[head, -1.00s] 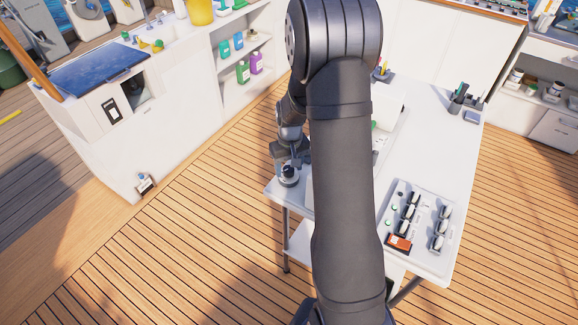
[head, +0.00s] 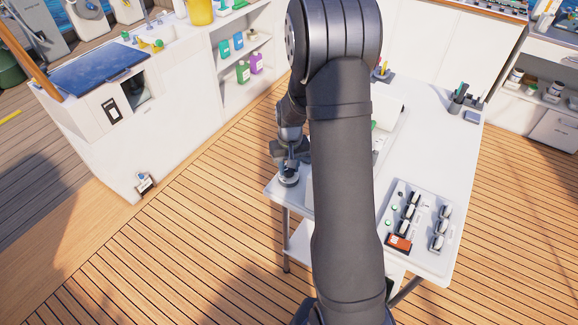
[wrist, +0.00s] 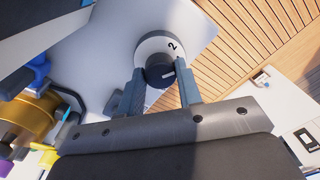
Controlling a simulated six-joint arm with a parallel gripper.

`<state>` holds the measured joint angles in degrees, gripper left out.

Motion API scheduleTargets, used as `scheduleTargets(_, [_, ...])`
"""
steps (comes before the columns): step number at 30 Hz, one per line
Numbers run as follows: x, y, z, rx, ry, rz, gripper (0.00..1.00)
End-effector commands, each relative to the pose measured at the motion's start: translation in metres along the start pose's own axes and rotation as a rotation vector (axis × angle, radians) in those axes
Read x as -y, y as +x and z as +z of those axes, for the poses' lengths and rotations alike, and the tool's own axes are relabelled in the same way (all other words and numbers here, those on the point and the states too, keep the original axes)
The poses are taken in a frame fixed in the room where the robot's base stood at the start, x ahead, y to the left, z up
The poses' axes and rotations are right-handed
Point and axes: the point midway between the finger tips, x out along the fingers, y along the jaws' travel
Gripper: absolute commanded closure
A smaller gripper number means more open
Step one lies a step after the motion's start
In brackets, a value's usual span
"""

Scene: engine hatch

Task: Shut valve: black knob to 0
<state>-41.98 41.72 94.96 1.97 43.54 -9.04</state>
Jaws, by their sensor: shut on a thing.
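The black knob (wrist: 160,71) sits on a round white dial (wrist: 148,46) in the wrist view. A "2" shows on the dial's rim, up and to the right of the knob, and a light mark shows on the knob's right side. My gripper (wrist: 160,79) has one finger on each side of the knob and is shut on it. In the head view my gripper (head: 289,165) is at the dial (head: 289,180) on the near left corner of the white table. There the fingers largely hide the knob. The rest of the dial's figures are hidden or too small to read.
The white table (head: 440,150) carries a switch panel (head: 420,228) at the right front and a pen holder (head: 458,98) at the back right. My arm hides the table's middle. Wooden deck (head: 190,240) lies open to the left.

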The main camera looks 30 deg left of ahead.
Motion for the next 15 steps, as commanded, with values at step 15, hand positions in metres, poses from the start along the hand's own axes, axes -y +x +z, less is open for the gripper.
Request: scheduleTargets(15, [0.0002, -0.0008, -0.0006, -0.014, 0.463, 0.000, 0.91])
